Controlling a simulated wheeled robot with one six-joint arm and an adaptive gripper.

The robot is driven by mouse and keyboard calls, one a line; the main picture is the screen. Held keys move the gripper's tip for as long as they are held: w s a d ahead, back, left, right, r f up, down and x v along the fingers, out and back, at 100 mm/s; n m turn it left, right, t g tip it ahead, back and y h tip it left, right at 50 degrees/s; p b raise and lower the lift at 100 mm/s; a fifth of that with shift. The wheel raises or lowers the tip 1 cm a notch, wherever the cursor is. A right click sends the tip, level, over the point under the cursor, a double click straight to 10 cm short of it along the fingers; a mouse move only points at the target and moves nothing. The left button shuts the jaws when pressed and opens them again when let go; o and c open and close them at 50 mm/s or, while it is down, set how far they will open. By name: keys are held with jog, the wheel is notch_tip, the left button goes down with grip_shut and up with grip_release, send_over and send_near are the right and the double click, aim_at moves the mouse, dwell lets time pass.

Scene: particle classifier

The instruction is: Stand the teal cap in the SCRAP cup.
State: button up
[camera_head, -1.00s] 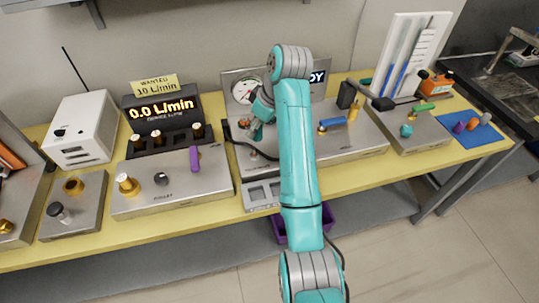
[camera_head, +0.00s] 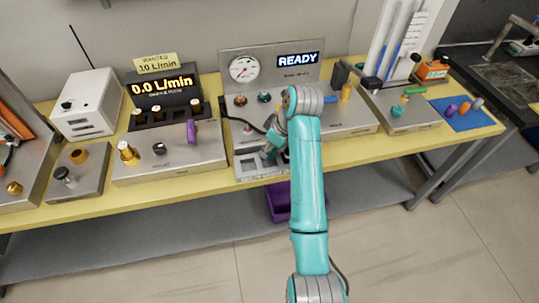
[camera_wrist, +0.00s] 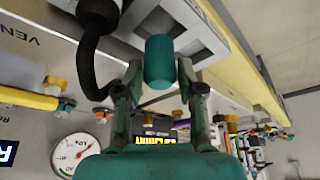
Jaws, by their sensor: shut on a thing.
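My gripper (camera_head: 268,151) is low in front of the READY panel, above a grey tray with square recesses (camera_head: 243,178). In the wrist view my gripper (camera_wrist: 160,88) is shut on a teal cylinder, the teal cap (camera_wrist: 160,62), which sticks out past the fingertips. The cap appears above or beside the grey tray's frame (camera_wrist: 217,43); whether it touches cannot be told. In the head view the cap is hidden by my gripper and arm. No SCRAP lettering is readable, so I cannot tell which recess is the SCRAP cup.
A gauge (camera_head: 243,69) and READY display (camera_head: 298,60) stand behind the tray. A black hose (camera_wrist: 88,55) passes close to my gripper. A purple bin (camera_head: 279,203) sits below the table edge. A blue mat (camera_head: 465,122) with small coloured pieces lies at right.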

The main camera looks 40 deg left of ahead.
aim_at(271, 153)
jog(key=shift+f, duration=1.95)
jog(key=shift+f, duration=0.2)
jog(key=o, duration=1)
jog(key=shift+r, duration=0.1)
